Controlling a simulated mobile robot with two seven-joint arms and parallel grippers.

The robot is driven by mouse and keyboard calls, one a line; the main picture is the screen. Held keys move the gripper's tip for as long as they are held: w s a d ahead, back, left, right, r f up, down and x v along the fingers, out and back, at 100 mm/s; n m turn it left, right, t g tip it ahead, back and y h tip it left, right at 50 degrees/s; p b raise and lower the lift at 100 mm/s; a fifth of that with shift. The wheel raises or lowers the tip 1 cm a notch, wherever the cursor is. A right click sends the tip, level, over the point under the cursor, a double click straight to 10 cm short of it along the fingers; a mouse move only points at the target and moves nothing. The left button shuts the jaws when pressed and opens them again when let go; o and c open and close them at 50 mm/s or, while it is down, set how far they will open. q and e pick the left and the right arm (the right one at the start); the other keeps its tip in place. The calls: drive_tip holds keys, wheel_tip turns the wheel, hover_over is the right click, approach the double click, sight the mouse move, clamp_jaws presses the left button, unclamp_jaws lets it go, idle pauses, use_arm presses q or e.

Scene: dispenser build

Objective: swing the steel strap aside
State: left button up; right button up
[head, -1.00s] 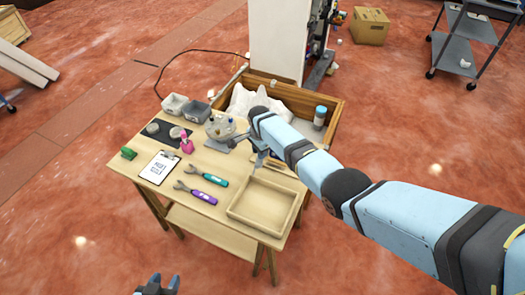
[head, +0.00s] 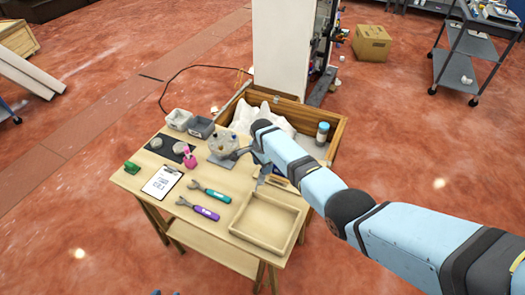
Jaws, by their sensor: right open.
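A round grey dispenser assembly (head: 222,143) with small coloured parts on top stands on the back part of the wooden table, on a grey base plate. A grey metal piece on its right side, beside my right gripper, may be the steel strap; it is too small to tell. My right gripper (head: 262,178) points down just right of the assembly, open; its wrist hides part of that area. I cannot tell whether it touches the metal piece. Only the tips of my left gripper (head: 165,293) show at the bottom edge, away from the table.
A wooden crate (head: 337,135) stands behind.

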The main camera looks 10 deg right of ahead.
wheel_tip(320, 180, up, 12)
drive_tip(key=shift+r, duration=0.15)
idle(0.5)
drive_tip(key=s+d+f+n+t, duration=0.1)
drive_tip(key=s+d+f+n, duration=0.15)
drive_tip(key=s, duration=0.55)
drive_tip(key=s+d+f+n, duration=0.2)
drive_tip(key=s+d+n, duration=0.1)
drive_tip(key=s, duration=0.4)
drive_tip(key=s+d+f+n+t, duration=0.1)
drive_tip(key=s+d+f+n, duration=0.15)
drive_tip(key=s, duration=0.55)
drive_tip(key=s+d+r+n+t, duration=0.1)
drive_tip(key=s+d+r+n, duration=0.15)
drive_tip(key=s, duration=0.55)
drive_tip(key=s+d+r+n, duration=0.1)
drive_tip(key=s+r+n, duration=0.1)
drive_tip(key=s+r, duration=0.35)
drive_tip(key=s+d+r+n+t, duration=0.1)
drive_tip(key=s+d+r+n, duration=0.15)
drive_tip(key=s, duration=0.65)
drive_tip(key=w+a+f+t+y, duration=0.1)
drive_tip(key=w+a+f+t, duration=0.2)
drive_tip(key=f, duration=0.4)
drive_tip(key=w+a+f+n+t+y, duration=0.1)
drive_tip(key=w+a+f+t+y, duration=0.1)
drive_tip(key=f, duration=0.4)
drive_tip(key=shift+w+a+f+n+t, duration=0.3)
drive_tip(key=shift+w+a+f+t, duration=0.15)
drive_tip(key=shift+a+t, duration=0.6)
